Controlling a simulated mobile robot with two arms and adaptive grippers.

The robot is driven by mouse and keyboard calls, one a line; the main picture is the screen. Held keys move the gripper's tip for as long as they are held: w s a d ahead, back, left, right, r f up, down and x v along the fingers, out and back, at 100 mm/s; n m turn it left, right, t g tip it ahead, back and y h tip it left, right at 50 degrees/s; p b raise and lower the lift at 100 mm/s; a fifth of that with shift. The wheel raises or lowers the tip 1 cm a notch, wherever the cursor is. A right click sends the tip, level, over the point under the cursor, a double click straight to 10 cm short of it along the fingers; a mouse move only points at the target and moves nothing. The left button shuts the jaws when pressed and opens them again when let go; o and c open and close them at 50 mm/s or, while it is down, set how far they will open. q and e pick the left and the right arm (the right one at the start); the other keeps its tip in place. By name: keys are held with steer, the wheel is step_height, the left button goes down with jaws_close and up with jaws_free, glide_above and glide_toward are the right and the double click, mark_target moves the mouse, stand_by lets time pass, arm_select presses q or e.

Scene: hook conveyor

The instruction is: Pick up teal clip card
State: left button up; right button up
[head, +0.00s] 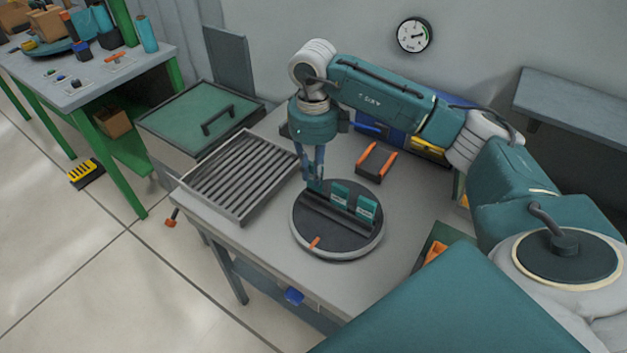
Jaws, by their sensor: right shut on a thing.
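My right gripper (313,172) points down at the back left of a round dark turntable (338,248). It is shut on a small teal clip card (316,186), which is mostly hidden by the fingers. The card is at the left end of a dark slotted holder on the turntable; I cannot tell whether it still touches the slot. Two other teal cards with pale labels, one in the middle (339,194) and one at the right (366,208), stand upright in the holder. My left gripper is not in view.
A ribbed grey tray (238,178) lies left of the turntable. A dark block with orange ends (376,163) lies behind it. A green-lidded bin (190,118) stands beyond the tray. The grey table (270,215) is clear at its front left.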

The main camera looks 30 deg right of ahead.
step_height(320, 180, up, 8)
steer(key=shift+w+f+b, duration=0.1)
steer(key=shift+w+b, duration=0.05)
steer(key=shift+b, duration=0.85)
step_height(320, 180, up, 14)
steer(key=p, duration=0.6)
